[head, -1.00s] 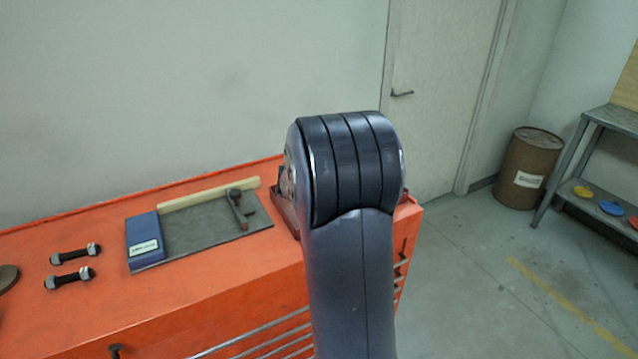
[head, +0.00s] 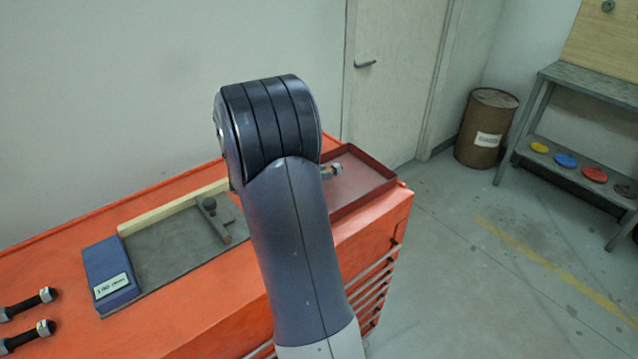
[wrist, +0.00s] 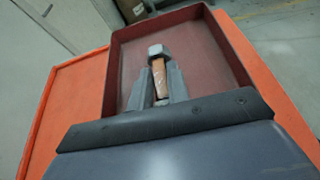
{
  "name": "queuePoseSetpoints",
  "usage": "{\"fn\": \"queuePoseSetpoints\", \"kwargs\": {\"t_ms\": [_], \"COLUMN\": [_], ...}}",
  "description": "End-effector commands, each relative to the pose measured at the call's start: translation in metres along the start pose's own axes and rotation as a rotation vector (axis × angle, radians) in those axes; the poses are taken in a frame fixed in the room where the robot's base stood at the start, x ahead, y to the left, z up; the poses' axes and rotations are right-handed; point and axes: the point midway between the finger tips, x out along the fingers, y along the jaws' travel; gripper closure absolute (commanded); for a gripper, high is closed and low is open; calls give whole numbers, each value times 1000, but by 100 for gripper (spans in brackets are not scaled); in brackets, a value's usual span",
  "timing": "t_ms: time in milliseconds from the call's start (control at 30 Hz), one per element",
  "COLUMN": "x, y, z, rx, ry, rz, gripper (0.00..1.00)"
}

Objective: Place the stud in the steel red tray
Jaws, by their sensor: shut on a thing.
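The steel red tray (head: 375,178) sits at the right end of the orange cabinet top, partly hidden behind my arm. It fills much of the wrist view (wrist: 205,50), and its floor looks empty. My gripper (wrist: 160,86) is shut on a stud (wrist: 159,72) with a copper-coloured shank and a grey hex nut at its far end. The stud lies between the fingers, over the tray. In the head view only its nut end (head: 334,169) shows past my arm, and the gripper itself is hidden. I cannot tell whether the stud touches the tray floor.
Two black studs with grey nuts, one nearer the back (head: 30,303) and one nearer the front (head: 28,335), lie at the cabinet's left. A grey mat (head: 165,250) carries a blue box (head: 110,275) and a dark tool (head: 215,220). A brown drum (head: 485,128) stands beyond.

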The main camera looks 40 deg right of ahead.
Motion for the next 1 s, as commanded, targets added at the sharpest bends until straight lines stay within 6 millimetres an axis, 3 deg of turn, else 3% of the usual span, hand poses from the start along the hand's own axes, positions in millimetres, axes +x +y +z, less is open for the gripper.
{"fn": "queuePoseSetpoints", "kwargs": {"t_ms": [300, 667, 700, 933, 1000], "x": [14, 16, 16, 15, 15], "y": [-1, 0, -1, -1, -1], "z": [-34, -38, -37, -37, -37], "rx": [-3, 0, 0, -1, -1], "ry": [-1, -1, 0, 0, 0], "rz": [0, 1, 1, 0, 0], "gripper": [100, 100, 80, 61, 61]}}
